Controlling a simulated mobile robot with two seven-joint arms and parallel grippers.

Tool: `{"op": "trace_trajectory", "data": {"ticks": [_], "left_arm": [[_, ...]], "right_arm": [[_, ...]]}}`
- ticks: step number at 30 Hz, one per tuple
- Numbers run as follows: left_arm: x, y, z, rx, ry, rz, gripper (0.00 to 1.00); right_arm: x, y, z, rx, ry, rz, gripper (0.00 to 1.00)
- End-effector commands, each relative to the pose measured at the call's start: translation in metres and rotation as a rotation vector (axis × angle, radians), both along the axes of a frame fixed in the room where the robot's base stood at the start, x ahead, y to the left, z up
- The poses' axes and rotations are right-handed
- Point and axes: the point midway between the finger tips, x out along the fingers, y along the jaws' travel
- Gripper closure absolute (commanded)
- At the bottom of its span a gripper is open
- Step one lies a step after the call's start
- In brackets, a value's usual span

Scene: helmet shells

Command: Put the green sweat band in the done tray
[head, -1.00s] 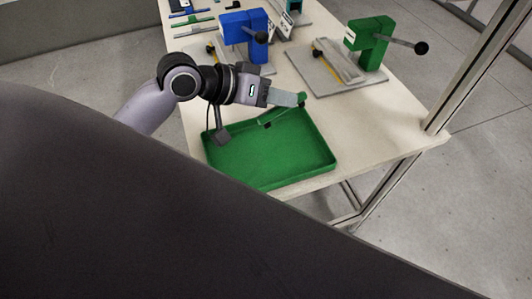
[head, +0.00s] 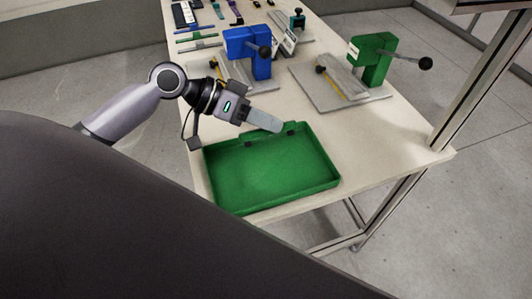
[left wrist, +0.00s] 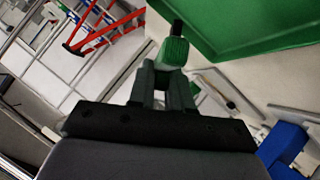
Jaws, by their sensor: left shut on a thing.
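The green sweat band (left wrist: 172,52) is pinched between my left gripper's fingers in the left wrist view, with a black end sticking out beyond it. In the head view my left gripper (head: 281,128) is over the back edge of the green tray (head: 325,183), fingers pointing right. There the band is hard to tell from the green tray; two small dark bits show near the fingertips. The tray's floor looks empty. The tray also shows at the upper right of the left wrist view (left wrist: 235,28). My right gripper is not in view.
A blue press (head: 240,43) and a green press (head: 371,58) on grey plates stand behind the tray. Several straps and small parts lie at the table's far left. A metal post (head: 470,90) rises at the table's right. Bare tabletop (head: 375,140) lies right of the tray.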

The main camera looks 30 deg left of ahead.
Motion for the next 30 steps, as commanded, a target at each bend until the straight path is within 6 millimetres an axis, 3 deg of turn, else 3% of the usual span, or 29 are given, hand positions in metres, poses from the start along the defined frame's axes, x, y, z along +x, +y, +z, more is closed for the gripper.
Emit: {"op": "trace_trajectory", "data": {"ticks": [3,6,11,18,27,28,30], "left_arm": [[0.0,0.0,-0.031,-0.003,0.005,0.004,1.0],[0.0,0.0,-0.046,-0.001,0.002,0.002,1.0],[0.0,0.0,-0.059,-0.001,0.001,0.002,1.0],[0.0,0.0,-0.093,-0.002,0.002,0.003,1.0],[0.0,0.0,-0.099,0.0,-0.001,0.001,1.0],[0.0,0.0,-0.099,0.001,0.0,0.001,0.72],[0.0,0.0,-0.099,0.0,-0.001,0.001,0.69]], "right_arm": [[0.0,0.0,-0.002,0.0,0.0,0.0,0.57],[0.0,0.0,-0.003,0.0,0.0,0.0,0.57],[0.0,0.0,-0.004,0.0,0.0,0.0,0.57],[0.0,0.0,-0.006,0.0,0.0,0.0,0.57],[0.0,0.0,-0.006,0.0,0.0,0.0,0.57],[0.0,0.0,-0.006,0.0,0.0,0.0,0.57],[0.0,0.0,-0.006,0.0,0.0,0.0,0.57]]}}
